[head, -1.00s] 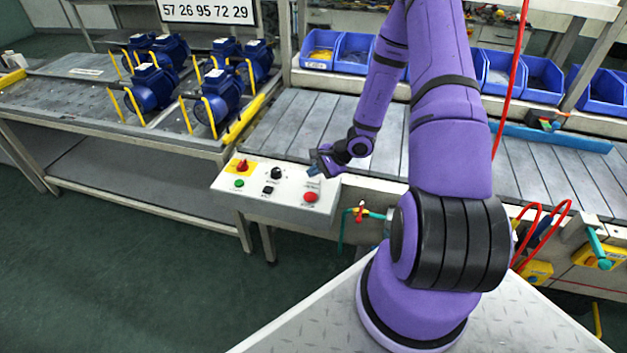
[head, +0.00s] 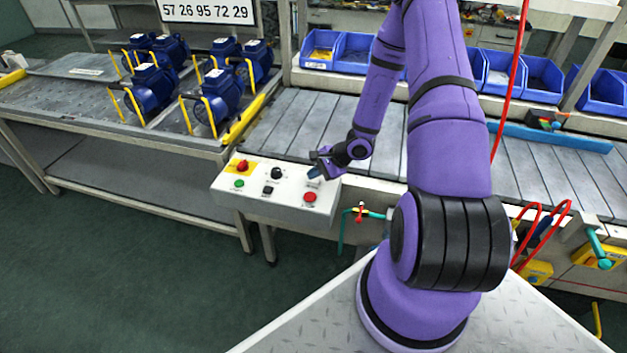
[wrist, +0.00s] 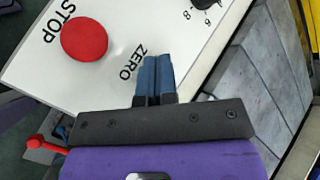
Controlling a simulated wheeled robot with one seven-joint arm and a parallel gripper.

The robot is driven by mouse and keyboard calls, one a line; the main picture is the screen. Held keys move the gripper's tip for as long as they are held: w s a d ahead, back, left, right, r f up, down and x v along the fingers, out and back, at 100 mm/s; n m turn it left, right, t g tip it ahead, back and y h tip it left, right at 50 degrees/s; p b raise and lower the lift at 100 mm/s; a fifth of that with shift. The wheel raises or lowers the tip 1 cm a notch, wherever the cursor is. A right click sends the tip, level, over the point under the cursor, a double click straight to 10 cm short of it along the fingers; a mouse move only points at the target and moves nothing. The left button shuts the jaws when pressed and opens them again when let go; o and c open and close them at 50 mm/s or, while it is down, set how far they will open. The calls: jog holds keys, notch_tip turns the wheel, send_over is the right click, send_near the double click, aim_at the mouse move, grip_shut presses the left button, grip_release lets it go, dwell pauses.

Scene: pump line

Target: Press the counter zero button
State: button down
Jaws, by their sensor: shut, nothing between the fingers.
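The white control panel (head: 289,188) stands at the front edge of the line, left of my arm. The word ZERO (wrist: 132,62) is printed on it in the wrist view. My gripper (head: 314,173) is over the panel's upper right part, its blue fingers shut together and empty. In the wrist view the fingertips (wrist: 154,60) lie right beside the word ZERO. The zero button itself does not show and seems to be behind the fingers. I cannot tell whether the fingertips touch it.
The red stop button (wrist: 84,39) is close to the fingers. A black knob (head: 277,173), a red knob on yellow (head: 242,167), a green button (head: 239,184) and a black button (head: 268,190) share the panel. Blue pumps (head: 152,86) stand on the left bench.

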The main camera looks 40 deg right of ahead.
aim_at(314, 181)
jog(key=shift+f, duration=0.45)
dwell(0.6)
dwell(0.4)
jog(key=shift+r, duration=0.9)
jog(key=shift+r, duration=2.5)
